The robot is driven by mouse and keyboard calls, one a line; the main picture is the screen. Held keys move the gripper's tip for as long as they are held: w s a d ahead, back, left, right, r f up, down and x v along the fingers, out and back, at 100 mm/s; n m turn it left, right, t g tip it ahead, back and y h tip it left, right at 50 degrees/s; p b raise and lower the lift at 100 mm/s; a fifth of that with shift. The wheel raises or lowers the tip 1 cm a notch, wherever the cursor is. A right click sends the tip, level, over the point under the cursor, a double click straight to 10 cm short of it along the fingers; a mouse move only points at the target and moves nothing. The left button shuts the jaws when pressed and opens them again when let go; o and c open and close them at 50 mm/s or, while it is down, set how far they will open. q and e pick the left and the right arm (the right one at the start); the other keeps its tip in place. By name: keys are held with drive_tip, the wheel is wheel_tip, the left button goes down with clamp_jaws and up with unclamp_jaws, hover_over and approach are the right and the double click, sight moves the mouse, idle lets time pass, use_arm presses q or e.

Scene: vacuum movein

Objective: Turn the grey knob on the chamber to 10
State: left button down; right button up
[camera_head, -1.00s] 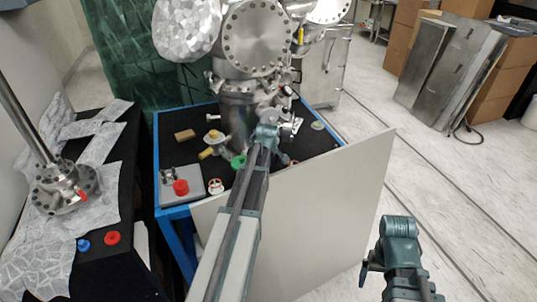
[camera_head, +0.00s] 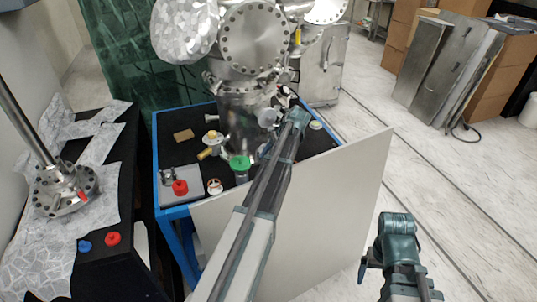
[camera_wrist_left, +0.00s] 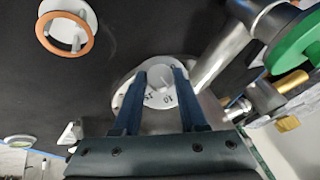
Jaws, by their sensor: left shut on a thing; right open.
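The metal chamber (camera_head: 242,122) stands on the black-topped bench. The grey knob (camera_wrist_left: 162,84) sits on a pale round dial (camera_wrist_left: 152,99) in the left wrist view; the marks 10 and 15 can be read between my fingers. My left gripper (camera_wrist_left: 160,78) is shut on the knob, one finger on each side. In the head view my left gripper (camera_head: 277,118) is at the chamber's right side, and its wrist and the chamber largely hide the knob. My right gripper (camera_head: 398,245) is open and empty at the lower right, away from the chamber.
A pale panel (camera_head: 315,220) stands in front of the blue-edged bench (camera_head: 172,212). A green round part (camera_head: 240,162) and a yellow fitting (camera_head: 207,152) are left of my left gripper. A red knob (camera_head: 180,187) is on the bench's left corner.

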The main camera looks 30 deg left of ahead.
use_arm(q)
drive_tip(key=shift+w+d+f+m+g+y+b, duration=0.1)
drive_tip(key=shift+d+f+m+g+y+b, duration=0.05)
drive_tip(key=shift+m+g+y+b, duration=0.65)
drive_tip(key=shift+c, duration=2.2)
unclamp_jaws()
drive_tip(key=p+v, duration=1.1)
drive_tip(key=v, duration=0.3)
drive_tip(key=shift+w, duration=0.2)
